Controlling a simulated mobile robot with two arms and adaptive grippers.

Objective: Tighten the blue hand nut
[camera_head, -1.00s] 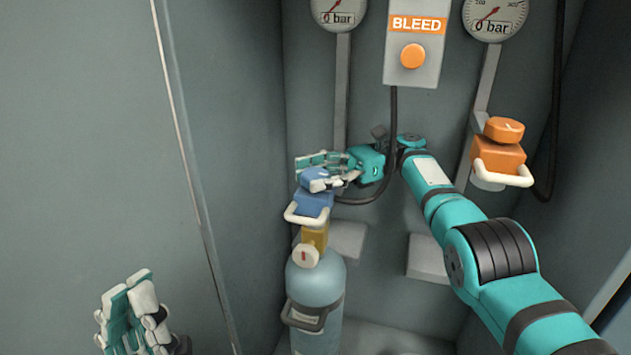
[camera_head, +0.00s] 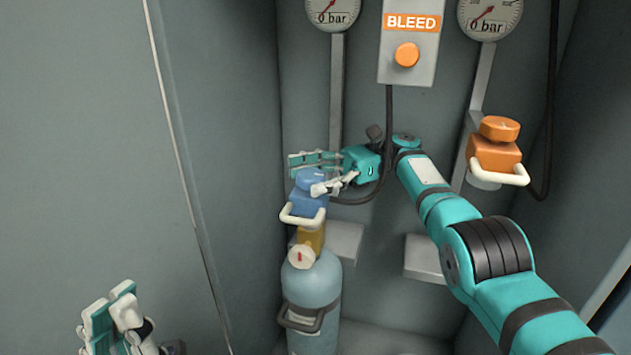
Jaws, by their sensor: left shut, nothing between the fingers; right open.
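The blue hand nut (camera_head: 309,180) sits on top of a blue connector body (camera_head: 308,204) with a white handle, above a brass valve on the grey-blue cylinder (camera_head: 311,285). My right gripper (camera_head: 328,173) reaches in from the right at the nut. It is open, with one finger behind the nut and the other in front at its right side; I cannot tell whether they touch it. My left gripper (camera_head: 108,312) is at the lower left, well apart from the cylinder, shut and empty.
An orange connector (camera_head: 495,152) with an orange nut and white handle is on the right. A BLEED box (camera_head: 410,45) with an orange button is on the back wall between two gauges (camera_head: 490,16) reading near 0 bar. A black hose hangs behind my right gripper.

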